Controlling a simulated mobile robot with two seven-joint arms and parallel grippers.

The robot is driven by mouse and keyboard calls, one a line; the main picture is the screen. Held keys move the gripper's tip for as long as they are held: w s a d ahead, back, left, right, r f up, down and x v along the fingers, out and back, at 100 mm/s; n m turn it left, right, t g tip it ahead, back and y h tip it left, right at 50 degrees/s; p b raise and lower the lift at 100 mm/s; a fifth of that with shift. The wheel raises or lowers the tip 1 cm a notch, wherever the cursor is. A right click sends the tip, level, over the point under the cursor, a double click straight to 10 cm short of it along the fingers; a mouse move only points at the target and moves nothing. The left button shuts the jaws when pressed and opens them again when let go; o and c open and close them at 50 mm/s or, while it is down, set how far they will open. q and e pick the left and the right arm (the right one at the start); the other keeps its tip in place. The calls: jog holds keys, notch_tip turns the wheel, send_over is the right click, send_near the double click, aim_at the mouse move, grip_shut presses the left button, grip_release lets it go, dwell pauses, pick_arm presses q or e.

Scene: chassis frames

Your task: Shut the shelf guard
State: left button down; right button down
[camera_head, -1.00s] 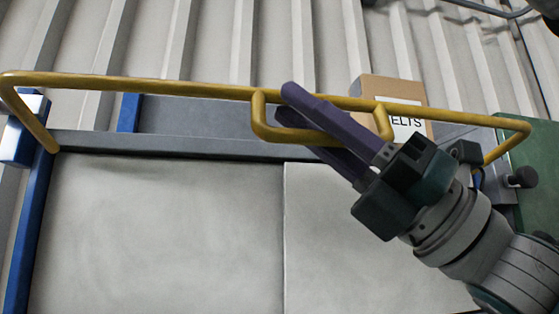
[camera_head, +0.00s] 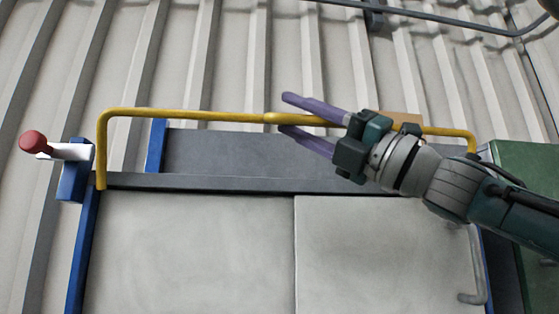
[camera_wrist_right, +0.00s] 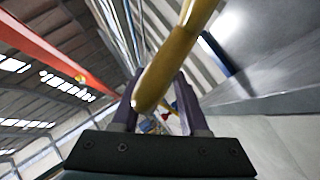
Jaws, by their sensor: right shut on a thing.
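The shelf guard (camera_head: 190,115) is a yellow tube frame standing above the shelf's grey front rail (camera_head: 220,183). Its left leg comes down at the blue left post (camera_head: 83,240); its right end bends down near the green cabinet. My right gripper (camera_head: 287,115) is shut on the guard around the middle of its top bar, one purple finger above and one below. The guard's handle is not distinct in the head view. In the right wrist view, the yellow tube (camera_wrist_right: 165,70) passes between the fingers of my right gripper (camera_wrist_right: 156,108). My left gripper is out of view.
A white lever with a red knob (camera_head: 32,142) sticks out left from the blue post. A cardboard box (camera_head: 402,118) stands behind the guard, partly hidden by my gripper. A green cabinet (camera_head: 515,165) is at the right. A ribbed wall (camera_head: 230,60) rises behind.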

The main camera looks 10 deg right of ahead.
jog(key=shift+w+m+t+h+p, duration=0.3)
jog(key=shift+w+p, duration=0.05)
jog(key=shift+w, duration=0.3)
jog(key=shift+w+r+m+t+h+p, duration=0.15)
jog(key=shift+w+m+t+h+p, duration=0.15)
jog(key=shift+m+h+p, duration=0.15)
jog(key=w+m+h+p, duration=0.1)
jog(key=m+p, duration=0.1)
jog(key=m, duration=0.1)
jog(key=shift+w+t+h, duration=0.3)
jog(key=shift+w+h, duration=0.05)
jog(key=shift+w+p, duration=0.15)
jog(key=shift+p, duration=0.3)
dwell(0.7)
jog(key=c, duration=0.8)
grip_release()
jog(key=shift+c, duration=0.2)
